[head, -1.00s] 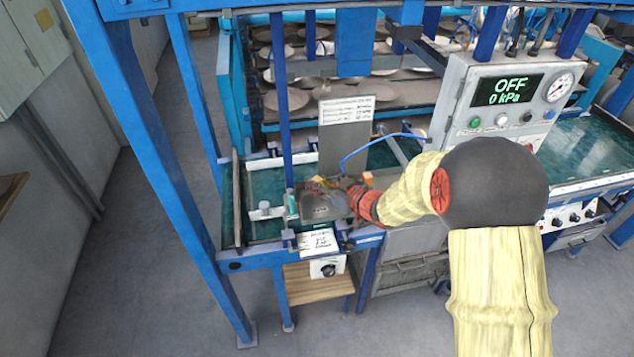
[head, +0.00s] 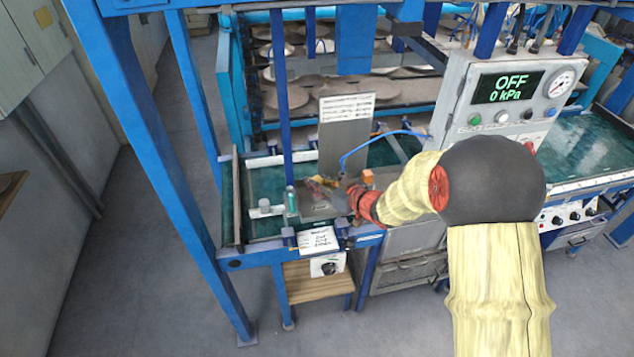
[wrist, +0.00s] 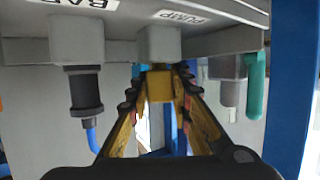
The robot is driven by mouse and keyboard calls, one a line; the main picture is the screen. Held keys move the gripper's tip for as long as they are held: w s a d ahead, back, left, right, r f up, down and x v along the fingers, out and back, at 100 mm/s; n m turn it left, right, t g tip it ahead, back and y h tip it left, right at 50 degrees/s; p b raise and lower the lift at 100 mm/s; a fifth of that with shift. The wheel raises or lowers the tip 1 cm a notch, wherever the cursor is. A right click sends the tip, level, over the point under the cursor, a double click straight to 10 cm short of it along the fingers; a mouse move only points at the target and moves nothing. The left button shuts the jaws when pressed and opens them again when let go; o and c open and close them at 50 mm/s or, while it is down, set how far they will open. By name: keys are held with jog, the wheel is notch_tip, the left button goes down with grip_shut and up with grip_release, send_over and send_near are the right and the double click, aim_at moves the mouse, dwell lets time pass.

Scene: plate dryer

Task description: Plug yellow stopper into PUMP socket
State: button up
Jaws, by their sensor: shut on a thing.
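In the wrist view, my gripper (wrist: 160,100) is shut on the yellow stopper (wrist: 158,84), which stands upright between the fingers. The stopper's top is directly below the grey PUMP socket (wrist: 157,43), with the PUMP label (wrist: 181,17) above it to the right. I cannot tell whether the stopper's tip is touching the socket or inside it. In the head view, my gripper (head: 328,187) is at the grey socket box (head: 320,208) on the bench. The stopper is too small to make out there.
A black plug with a blue hose (wrist: 85,92) sits in the socket left of PUMP. A blue post (wrist: 293,80) stands farther right. The head view's display (head: 507,88) reads OFF, 0 kPa.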

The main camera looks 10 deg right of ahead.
jog(key=shift+s+f, duration=0.1)
jog(key=shift+f, duration=0.1)
jog(key=o, duration=1.1)
jog(key=v, duration=1.2)
